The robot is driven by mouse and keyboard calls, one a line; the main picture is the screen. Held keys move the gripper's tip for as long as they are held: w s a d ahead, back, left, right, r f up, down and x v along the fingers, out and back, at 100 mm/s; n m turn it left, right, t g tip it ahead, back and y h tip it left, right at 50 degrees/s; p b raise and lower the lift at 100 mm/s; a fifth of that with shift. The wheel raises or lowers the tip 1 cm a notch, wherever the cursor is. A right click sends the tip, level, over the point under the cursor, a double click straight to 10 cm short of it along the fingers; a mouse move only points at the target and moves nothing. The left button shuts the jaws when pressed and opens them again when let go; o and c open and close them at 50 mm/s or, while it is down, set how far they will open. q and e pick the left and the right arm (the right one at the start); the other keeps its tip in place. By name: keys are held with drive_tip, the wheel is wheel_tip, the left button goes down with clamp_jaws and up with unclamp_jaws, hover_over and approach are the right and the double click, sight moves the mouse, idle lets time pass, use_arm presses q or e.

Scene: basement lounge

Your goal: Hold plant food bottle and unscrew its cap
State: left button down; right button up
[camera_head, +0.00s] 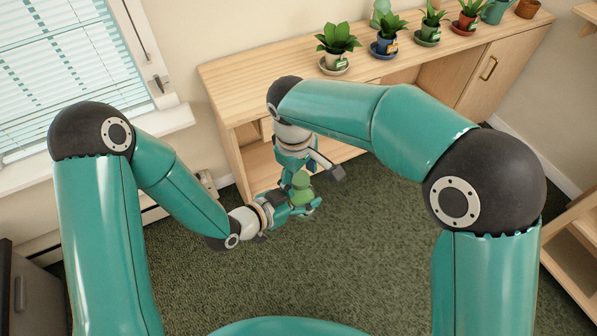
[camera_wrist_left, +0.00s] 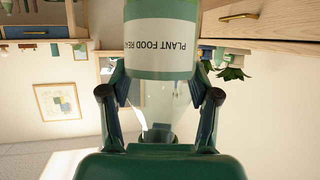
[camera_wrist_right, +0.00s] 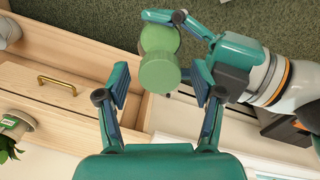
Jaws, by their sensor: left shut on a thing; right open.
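The plant food bottle has a printed white label and a green band in the left wrist view (camera_wrist_left: 160,35). Its lower part there looks clear. My left gripper (camera_wrist_left: 160,95) is shut on it, with one finger on each side. In the head view the green bottle (camera_head: 301,186) is held in the air above the carpet. The round green cap (camera_wrist_right: 159,76) faces the right wrist camera. My right gripper (camera_wrist_right: 160,88) is open, its fingers on both sides of the cap with gaps visible. Whether the fingertips reach the cap's depth is hard to tell.
A wooden cabinet (camera_head: 232,72) with open shelves stands behind the grippers. Several potted plants stand on its top, one of them in a white pot (camera_head: 335,62). A window (camera_head: 62,75) is at the left. Green carpet (camera_head: 370,250) lies clear below the arms.

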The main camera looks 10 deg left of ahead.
drive_tip(key=c, duration=1.2)
drive_tip(key=shift+n, duration=1.1)
drive_tip(key=shift+c, duration=0.2)
drive_tip(key=shift+r, duration=0.2)
drive_tip(key=shift+r, duration=0.95)
